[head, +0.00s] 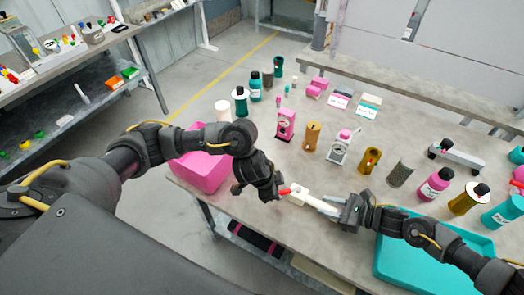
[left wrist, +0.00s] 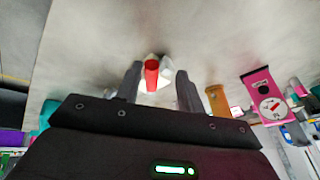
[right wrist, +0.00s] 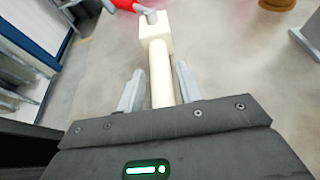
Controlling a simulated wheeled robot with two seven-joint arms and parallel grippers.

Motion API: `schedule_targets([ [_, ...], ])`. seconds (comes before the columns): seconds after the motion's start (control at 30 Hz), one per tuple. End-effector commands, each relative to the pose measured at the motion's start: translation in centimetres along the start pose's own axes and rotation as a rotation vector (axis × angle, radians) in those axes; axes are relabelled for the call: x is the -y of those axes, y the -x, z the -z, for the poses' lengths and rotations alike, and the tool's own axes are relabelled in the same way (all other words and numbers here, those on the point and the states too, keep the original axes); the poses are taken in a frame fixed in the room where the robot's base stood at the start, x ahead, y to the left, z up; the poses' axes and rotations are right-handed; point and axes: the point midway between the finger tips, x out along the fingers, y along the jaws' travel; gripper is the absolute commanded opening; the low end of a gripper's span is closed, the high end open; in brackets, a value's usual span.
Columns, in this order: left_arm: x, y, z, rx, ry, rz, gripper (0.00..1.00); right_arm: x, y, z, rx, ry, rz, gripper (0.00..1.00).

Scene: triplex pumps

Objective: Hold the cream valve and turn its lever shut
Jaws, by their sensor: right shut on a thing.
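The cream valve (head: 303,194) is held just above the front of the table; its block and long stem show in the right wrist view (right wrist: 160,65). My right gripper (head: 346,208) is shut on the stem. The red lever (head: 284,191) sticks out from the block towards my left gripper (head: 268,190). In the left wrist view the lever (left wrist: 151,75) shows end-on between the spread fingers, with a gap on each side. My left gripper is open, and I cannot tell how deep the lever lies between its fingers. The lever's far end is cut off in the right wrist view.
A pink bin (head: 203,172) stands at the table's left corner, behind my left arm. A teal tray (head: 385,262) lies under my right arm. Pink, brown and grey containers stand behind the valve, including a pink gauge unit (head: 285,123). Bare table lies just behind the valve.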

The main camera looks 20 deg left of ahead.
Motion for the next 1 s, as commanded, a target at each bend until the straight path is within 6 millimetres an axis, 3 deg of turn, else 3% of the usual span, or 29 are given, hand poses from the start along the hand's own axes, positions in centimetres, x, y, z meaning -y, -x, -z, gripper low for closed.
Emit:
schedule_targets([
  [0.57,5.0,-1.2,1.0,-0.126,-0.579,-0.233,0.38,0.0,0.0,-0.1,0.001,0.001,-0.001,0.00],
  [1.0,7.1,7.5,0.5,-0.129,-0.584,-0.233,0.38,0.0,0.0,0.0,0.001,0.000,-0.001,0.00],
])
